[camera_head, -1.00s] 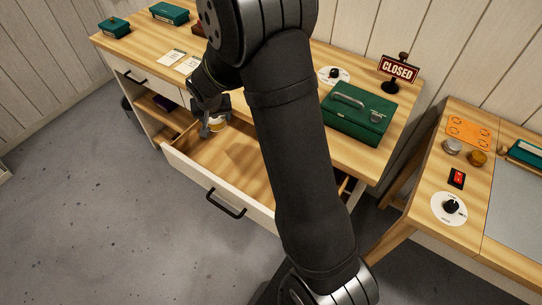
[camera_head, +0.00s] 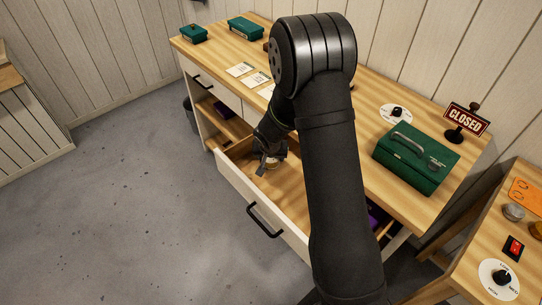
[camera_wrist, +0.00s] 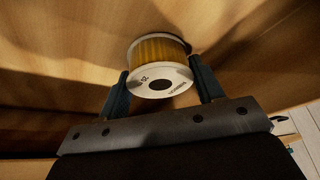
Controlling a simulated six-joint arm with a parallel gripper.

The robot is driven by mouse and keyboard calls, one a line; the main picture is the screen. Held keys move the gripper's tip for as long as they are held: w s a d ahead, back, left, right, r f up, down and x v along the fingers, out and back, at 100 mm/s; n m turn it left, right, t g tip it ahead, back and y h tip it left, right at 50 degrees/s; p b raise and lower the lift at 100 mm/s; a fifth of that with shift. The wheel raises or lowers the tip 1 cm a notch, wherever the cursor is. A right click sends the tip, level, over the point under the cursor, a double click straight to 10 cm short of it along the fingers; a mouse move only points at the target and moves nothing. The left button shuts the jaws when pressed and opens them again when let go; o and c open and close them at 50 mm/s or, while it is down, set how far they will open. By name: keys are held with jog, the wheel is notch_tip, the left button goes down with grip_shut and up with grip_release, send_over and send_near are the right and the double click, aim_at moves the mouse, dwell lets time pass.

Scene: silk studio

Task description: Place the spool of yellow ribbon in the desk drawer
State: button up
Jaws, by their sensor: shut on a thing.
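The spool of yellow ribbon (camera_wrist: 160,50), with white end discs, is between my gripper's two fingers in the wrist view. My gripper (camera_wrist: 161,86) is shut on it. In the head view the spool (camera_head: 279,154) shows only in part beside my gripper (camera_head: 267,163), which reaches down into the desk drawer's left end. The desk drawer (camera_head: 288,197) is pulled open, with a wooden inside, a pale front and a black handle. The spool is close to a wooden surface; I cannot tell whether it touches it.
The desk top (camera_head: 389,158) above the drawer holds a green metal box (camera_head: 415,158), a CLOSED sign (camera_head: 467,120), a white dial (camera_head: 396,112), cards (camera_head: 241,70) and smaller green boxes (camera_head: 245,27). A side table (camera_head: 457,264) stands at right. The drawer's middle floor looks bare where visible.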

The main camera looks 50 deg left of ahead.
jog(key=shift+f, duration=0.1)
jog(key=o, duration=1)
jog(key=v, duration=1.2)
jog(key=x, duration=1.2)
jog(key=shift+r, duration=0.2)
